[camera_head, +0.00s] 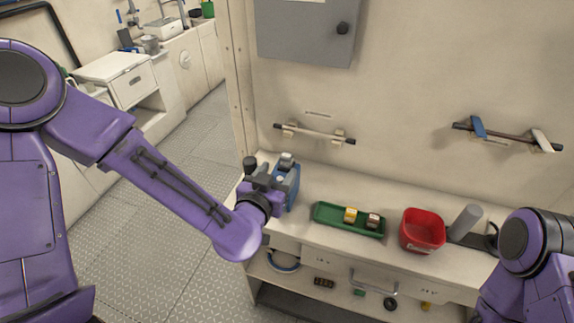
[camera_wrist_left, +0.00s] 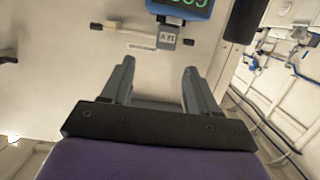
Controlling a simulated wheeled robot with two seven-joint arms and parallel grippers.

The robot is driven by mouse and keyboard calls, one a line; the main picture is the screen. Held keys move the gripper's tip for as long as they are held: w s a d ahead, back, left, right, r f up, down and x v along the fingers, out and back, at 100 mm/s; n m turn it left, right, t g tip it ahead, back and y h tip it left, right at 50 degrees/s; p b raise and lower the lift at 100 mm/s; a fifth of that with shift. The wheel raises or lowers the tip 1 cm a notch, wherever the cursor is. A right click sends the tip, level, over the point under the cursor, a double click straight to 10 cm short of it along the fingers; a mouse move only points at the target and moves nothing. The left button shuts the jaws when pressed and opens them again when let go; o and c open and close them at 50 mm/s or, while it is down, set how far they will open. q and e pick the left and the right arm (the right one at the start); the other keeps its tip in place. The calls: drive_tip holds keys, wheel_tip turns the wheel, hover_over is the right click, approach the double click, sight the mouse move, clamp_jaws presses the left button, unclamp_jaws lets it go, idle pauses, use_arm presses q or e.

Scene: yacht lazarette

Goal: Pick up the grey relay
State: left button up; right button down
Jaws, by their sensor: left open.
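The grey relay (camera_head: 287,160) is a small grey block with a pale top. It appears to sit at the upper end of a blue device (camera_head: 290,186) at the counter's left end. My right gripper is not in view.
A red bin (camera_head: 422,231) and a grey cylinder (camera_head: 465,221) stand farther right. A black upright cylinder (camera_head: 250,163) stands close left of the relay. A wall rail (camera_head: 315,133) is behind.

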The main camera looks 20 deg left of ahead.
sight(285, 159)
use_arm(q)
drive_tip(key=w, duration=0.1)
drive_tip(key=w+b, duration=0.1)
drive_tip(key=shift+w+f, duration=0.25)
drive_tip(key=shift+w, duration=0.15)
drive_tip(key=w, duration=0.2)
drive_tip(key=w+f+p, duration=0.1)
drive_tip(key=w, duration=0.2)
drive_tip(key=shift+w+a+f+p, duration=0.25)
drive_tip(key=shift+w+p, duration=0.05)
drive_tip(key=shift+w+f, duration=0.25)
drive_tip(key=shift+w, duration=0.15)
drive_tip(key=shift+s, duration=0.1)
drive_tip(key=c, duration=1)
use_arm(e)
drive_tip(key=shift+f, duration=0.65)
